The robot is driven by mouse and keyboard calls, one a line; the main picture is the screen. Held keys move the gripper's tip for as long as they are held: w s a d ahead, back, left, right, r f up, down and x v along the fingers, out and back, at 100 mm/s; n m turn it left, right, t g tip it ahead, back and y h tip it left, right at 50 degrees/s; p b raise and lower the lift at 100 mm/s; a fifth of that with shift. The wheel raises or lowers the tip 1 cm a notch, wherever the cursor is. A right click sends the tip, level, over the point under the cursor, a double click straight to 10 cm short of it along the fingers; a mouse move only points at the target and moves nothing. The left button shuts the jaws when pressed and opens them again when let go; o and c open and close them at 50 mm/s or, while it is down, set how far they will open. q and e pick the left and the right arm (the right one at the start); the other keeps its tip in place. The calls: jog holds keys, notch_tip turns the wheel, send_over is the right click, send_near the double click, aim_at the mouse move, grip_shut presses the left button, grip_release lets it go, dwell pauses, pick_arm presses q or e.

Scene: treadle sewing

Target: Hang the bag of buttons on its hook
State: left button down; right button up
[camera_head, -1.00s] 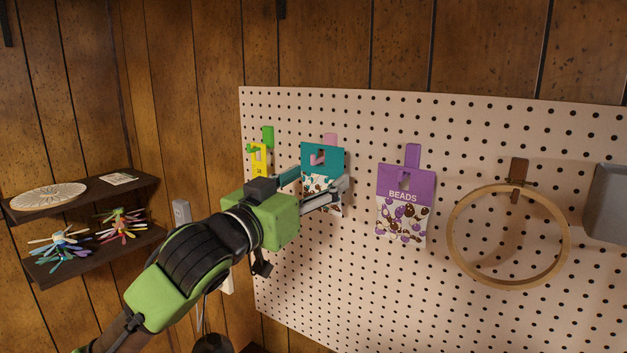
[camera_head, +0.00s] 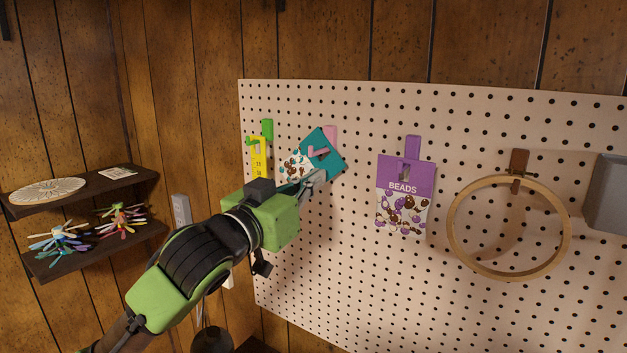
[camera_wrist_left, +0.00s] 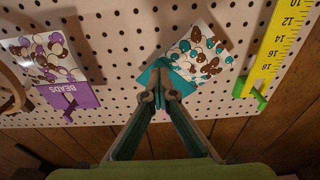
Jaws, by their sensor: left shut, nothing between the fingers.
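The bag of buttons (camera_head: 325,149) has a teal header and a clear part with brown, white and teal buttons. It is tilted on the pegboard, with its button end toward the left. The pink hook (camera_head: 331,131) is behind it, and its pink prong shows through the header's hole. My left gripper (camera_head: 320,177) is shut and empty just below the header. In the left wrist view the bag (camera_wrist_left: 197,50) lies beyond the closed fingertips (camera_wrist_left: 160,98), which overlap the teal header; I cannot tell whether they touch it. My right gripper is out of view.
A yellow ruler (camera_head: 259,160) hangs on a green hook (camera_head: 267,129) close on the left. A purple beads bag (camera_head: 405,195) and a wooden hoop (camera_head: 456,244) hang to the right on the pegboard (camera_head: 480,130). Dark shelves (camera_head: 143,188) stand at the left.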

pick_arm(q)
jog(key=c, duration=2.4)
grip_release()
jog(key=shift+o, duration=0.2)
jog(key=v, duration=1.2)
jog(key=shift+a, duration=0.1)
